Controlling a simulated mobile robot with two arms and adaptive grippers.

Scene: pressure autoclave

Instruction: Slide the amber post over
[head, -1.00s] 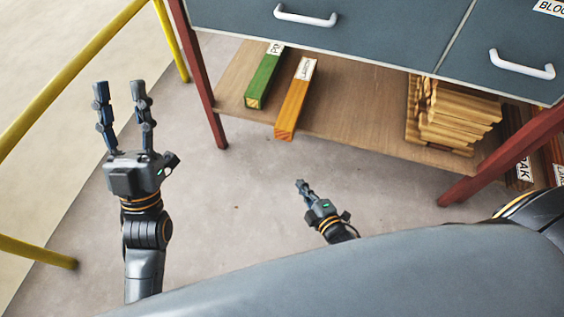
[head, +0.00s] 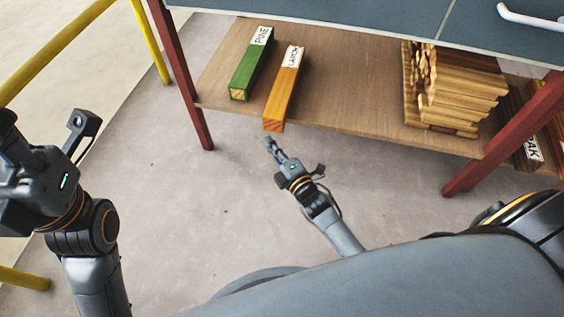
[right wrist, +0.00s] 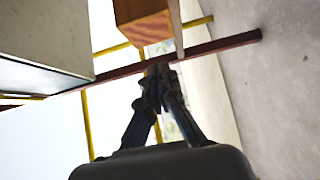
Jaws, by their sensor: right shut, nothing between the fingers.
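The amber post (head: 282,93) lies on the wooden lower shelf, its front end sticking out a little past the shelf's front edge and a white label at its far end. My right gripper (head: 268,140) is shut and empty, just below and in front of that end, apart from it. In the right wrist view the post's end (right wrist: 146,27) shows above the shut fingertips (right wrist: 158,70). My left gripper's body (head: 40,185) is at the left edge of the head view; its fingers are out of the picture.
A green post (head: 246,75) labelled PINE lies left of the amber one on the shelf (head: 345,110). A stack of wooden pieces (head: 460,95) is at the right. Red legs (head: 185,85) hold up the bench; a yellow rail (head: 50,50) runs at the left. The floor is clear.

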